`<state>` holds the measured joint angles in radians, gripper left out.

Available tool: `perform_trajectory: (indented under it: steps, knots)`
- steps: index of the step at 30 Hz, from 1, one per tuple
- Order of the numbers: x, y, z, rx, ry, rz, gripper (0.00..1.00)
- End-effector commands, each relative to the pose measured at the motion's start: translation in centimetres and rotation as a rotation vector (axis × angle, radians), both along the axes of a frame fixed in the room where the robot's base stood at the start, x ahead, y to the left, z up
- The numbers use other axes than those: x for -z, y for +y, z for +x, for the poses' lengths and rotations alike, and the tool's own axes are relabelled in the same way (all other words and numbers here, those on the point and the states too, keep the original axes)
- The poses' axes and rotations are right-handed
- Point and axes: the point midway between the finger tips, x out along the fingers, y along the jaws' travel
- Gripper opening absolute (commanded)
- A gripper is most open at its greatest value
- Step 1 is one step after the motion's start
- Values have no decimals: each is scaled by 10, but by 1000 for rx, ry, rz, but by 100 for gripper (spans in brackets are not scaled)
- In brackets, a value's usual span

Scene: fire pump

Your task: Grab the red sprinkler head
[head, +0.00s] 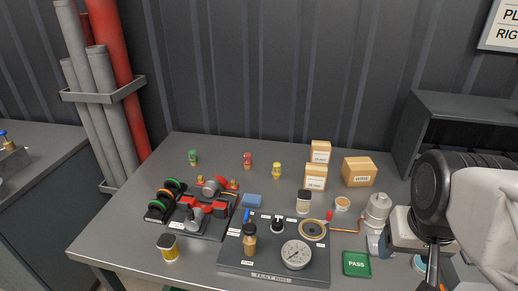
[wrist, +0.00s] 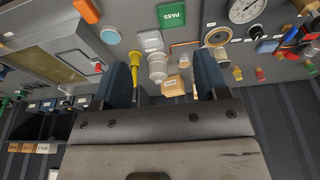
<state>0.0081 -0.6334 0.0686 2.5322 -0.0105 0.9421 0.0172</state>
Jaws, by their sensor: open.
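The red sprinkler head (head: 247,160) stands on the back part of the grey table, between the green sprinkler head (head: 193,157) and the yellow sprinkler head (head: 277,169). In the wrist view, the red sprinkler head (wrist: 260,73) shows small at the right, beside the yellow one (wrist: 238,72). My gripper (wrist: 164,85) is open, its two blue-grey fingers wide apart, with nothing held between them. It is over the right side of the workspace, well away from the red sprinkler head. In the head view my arm is at the right edge.
Cardboard boxes (head: 358,171) stand right of the sprinkler heads. A green PASS pad (head: 356,263) lies at front right. The table around the red head is clear.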

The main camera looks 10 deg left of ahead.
Motion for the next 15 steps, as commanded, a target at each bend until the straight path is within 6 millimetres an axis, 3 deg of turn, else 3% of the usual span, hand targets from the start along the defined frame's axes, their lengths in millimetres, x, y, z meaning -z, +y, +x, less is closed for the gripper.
perform_trajectory:
  steps: [8,15]
  knots:
    - [-1,2,4,7,6,9,67]
    - [-5,13,27,59,45,72,67]
